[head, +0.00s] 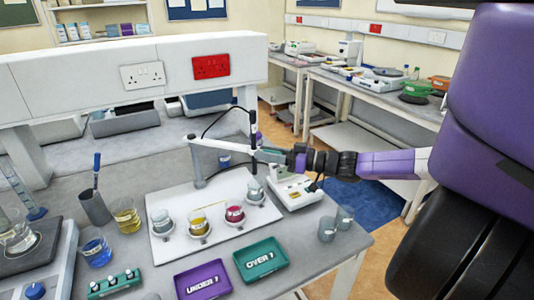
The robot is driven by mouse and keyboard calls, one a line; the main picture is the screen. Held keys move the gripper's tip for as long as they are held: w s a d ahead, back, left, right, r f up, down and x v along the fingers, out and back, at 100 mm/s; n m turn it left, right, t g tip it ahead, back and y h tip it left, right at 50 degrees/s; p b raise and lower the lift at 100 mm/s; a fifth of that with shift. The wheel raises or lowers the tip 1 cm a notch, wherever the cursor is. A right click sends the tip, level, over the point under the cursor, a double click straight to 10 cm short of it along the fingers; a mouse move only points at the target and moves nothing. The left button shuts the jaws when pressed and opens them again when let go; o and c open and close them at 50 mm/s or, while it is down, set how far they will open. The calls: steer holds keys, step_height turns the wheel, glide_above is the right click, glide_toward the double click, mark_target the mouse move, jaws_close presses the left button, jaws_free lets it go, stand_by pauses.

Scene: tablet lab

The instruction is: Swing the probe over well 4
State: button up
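The probe (253,131) is a dark upright rod at the free end of a pale swing arm (222,146). The arm is carried by a grey post (198,166) on a white board (190,252). Several wells stand in a row along the board's front: a grey one at the left, a yellow one (199,222), a red one (235,214) and a pale one (255,190) at the right. Their numbers are too small to read. The probe's end is near the right-hand well. My gripper (272,156) is at the probe end of the arm; its fingers and any contact are unclear.
A white meter (296,190) stands under my gripper, and a black cable loops above the arm.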

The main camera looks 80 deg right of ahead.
steer(key=s+b, duration=0.1)
steer(key=s, duration=0.6)
steer(key=shift+s+a+b, duration=0.3)
steer(key=shift+s+a, duration=0.05)
steer(key=shift+s, duration=0.05)
stand_by(0.3)
